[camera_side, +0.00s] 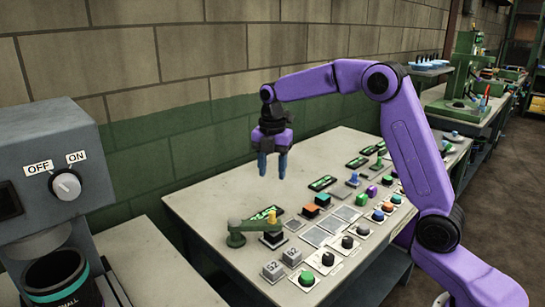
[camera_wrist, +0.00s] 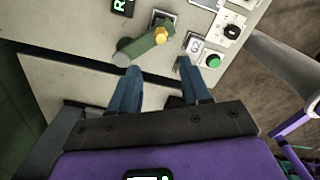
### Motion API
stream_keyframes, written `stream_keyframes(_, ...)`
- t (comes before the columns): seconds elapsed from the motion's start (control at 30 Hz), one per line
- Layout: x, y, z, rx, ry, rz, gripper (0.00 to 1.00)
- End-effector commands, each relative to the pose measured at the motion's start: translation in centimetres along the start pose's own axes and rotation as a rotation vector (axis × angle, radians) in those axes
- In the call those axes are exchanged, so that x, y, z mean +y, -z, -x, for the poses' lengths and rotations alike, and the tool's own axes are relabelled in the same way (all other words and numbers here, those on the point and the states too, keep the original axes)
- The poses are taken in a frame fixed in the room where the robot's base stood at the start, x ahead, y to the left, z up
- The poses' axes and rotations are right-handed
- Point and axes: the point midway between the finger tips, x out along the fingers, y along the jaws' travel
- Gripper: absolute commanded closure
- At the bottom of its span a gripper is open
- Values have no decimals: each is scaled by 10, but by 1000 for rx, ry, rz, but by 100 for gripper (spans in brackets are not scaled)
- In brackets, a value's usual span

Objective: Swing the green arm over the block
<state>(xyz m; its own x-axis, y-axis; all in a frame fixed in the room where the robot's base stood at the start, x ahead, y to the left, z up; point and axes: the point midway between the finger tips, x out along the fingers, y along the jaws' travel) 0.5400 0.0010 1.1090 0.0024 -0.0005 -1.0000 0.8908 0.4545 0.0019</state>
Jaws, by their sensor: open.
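The green arm (camera_side: 255,227) is a short bar on a round post near the front left part of the table. Its free end carries a yellow knob (camera_side: 272,216). A dark block (camera_side: 272,240) sits beneath or right beside that free end; I cannot tell how fully the arm covers it. In the wrist view the green arm (camera_wrist: 143,45) lies ahead of the fingers, with its yellow knob (camera_wrist: 161,33) at the block's near edge. My gripper (camera_side: 272,173) is open and empty, with blue fingers pointing down, well above the table. It also shows in the wrist view (camera_wrist: 157,68).
Grey labelled blocks (camera_side: 273,271) and a green button (camera_side: 306,279) stand in front of the arm. Several coloured buttons and blocks run along the table (camera_side: 215,200) to the right. A grey machine (camera_side: 50,165) with an OFF/ON knob stands at left. The back wall is close behind.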

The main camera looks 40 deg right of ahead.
Motion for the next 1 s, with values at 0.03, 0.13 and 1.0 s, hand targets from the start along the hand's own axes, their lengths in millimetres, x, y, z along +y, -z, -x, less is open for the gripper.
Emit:
stream_keyframes(0.03,0,0,9,-2,-4,-1,53)
stream_keyframes(0.13,0,-1,21,-1,-2,-1,53)
stream_keyframes(1.0,-12,36,34,0,-3,-76,53)
